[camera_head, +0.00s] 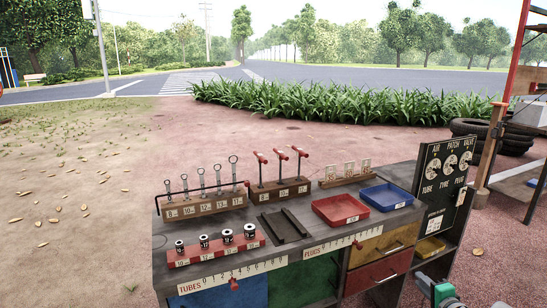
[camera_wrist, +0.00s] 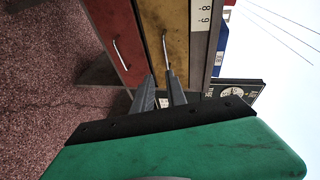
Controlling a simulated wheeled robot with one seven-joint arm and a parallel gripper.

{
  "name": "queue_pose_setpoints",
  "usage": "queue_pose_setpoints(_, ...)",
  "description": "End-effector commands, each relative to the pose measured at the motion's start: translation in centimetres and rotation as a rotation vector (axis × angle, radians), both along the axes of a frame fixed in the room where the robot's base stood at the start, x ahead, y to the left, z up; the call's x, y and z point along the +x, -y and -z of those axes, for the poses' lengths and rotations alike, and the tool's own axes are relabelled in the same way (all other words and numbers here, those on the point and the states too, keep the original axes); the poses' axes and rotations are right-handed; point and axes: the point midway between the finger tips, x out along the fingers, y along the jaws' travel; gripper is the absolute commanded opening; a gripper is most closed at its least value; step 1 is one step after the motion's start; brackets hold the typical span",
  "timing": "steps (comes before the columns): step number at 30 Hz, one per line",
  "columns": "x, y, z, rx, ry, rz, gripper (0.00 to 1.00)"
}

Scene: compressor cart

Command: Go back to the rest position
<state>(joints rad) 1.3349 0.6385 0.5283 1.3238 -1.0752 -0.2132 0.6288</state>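My gripper (camera_wrist: 160,78) shows in the wrist view as two grey fingers with a gap between them, beyond the green housing. It is open, and I see nothing held between the fingers. The fingers point toward the cart's drawer fronts. In the picture, the fingertips lie by the lower end of the yellow drawer's (camera_wrist: 178,22) handle; whether they touch it I cannot tell. In the head view, green and grey parts of my arm show at the bottom right, beside the cart (camera_head: 160,247).
The yellow drawer and red drawer (camera_head: 380,272) appear shut. The cart top holds wrenches, T-handles, sockets, a red tray (camera_head: 341,209) and a blue tray (camera_head: 387,197). Tyres (camera_head: 475,127) and a post stand beyond. Open ground lies left.

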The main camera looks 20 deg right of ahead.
Motion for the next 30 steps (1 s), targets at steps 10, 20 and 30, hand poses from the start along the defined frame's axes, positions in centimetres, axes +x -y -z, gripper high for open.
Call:
queue_pose_setpoints(10, 6.0, -7.9, -6.4, -0.125, -0.178, -0.202, 0.17)
queue_pose_setpoints(20, 10.0, -27.1, -19.4, -0.429, -0.516, -0.609, 0.17)
queue_pose_setpoints(30, -3.3, -47.9, -34.7, -0.863, -0.883, -1.088, 0.17)
